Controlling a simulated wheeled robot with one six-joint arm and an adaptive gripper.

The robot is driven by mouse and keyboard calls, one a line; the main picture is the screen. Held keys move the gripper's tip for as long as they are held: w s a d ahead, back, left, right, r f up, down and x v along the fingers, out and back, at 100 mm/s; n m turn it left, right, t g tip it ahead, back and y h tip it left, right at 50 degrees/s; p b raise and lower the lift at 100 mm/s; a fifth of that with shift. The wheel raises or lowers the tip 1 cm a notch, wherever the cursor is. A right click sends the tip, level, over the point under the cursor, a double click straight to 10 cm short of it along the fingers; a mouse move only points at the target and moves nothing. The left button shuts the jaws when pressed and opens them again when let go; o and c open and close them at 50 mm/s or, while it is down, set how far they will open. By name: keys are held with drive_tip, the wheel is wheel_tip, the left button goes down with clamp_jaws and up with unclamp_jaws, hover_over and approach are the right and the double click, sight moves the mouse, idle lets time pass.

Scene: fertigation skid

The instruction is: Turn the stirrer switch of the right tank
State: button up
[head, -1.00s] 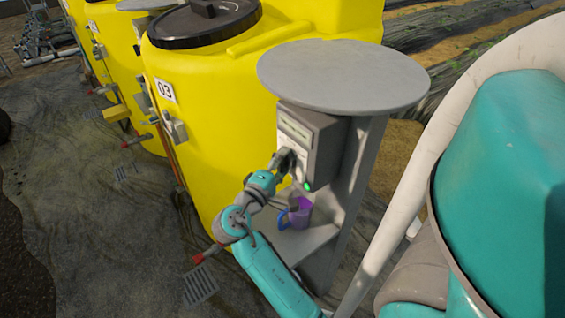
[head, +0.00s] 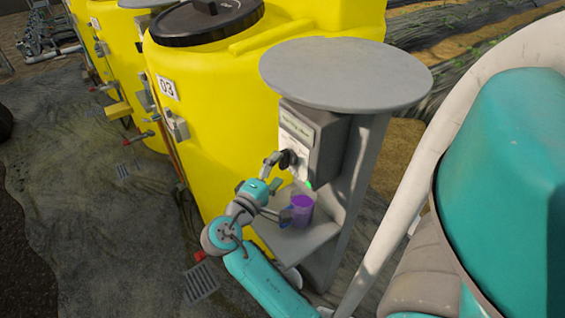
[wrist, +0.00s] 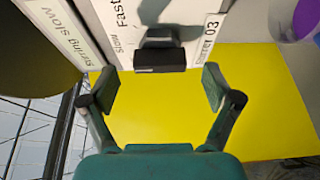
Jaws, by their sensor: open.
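The stirrer switch is a dark knob (wrist: 160,56) on a white panel (wrist: 200,22) lettered "Fast", "Slow" and "Stirrer 03" in the wrist view. My gripper (wrist: 160,84) is open. Its two fingers stand apart, one to each side of the knob, with visible gaps; I cannot tell how far ahead of the tips the knob is. In the head view my gripper (head: 286,159) is at the front of the grey control box (head: 328,145) and hides the switch. The display (wrist: 62,30) reads "...rring slow". The yellow tank (head: 222,95) behind bears the number 03.
A purple cup (head: 302,211) stands on the grey shelf (head: 312,240) below the box, close to my arm. A round grey top (head: 345,75) overhangs the box. A green lamp (head: 309,185) glows at the box's lower edge. More yellow tanks stand far left.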

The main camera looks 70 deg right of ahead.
drive_tip(key=w+a, duration=0.1)
drive_tip(key=a, duration=0.7)
drive_tip(key=shift+w, duration=0.15)
drive_tip(key=shift+d+f, duration=0.1)
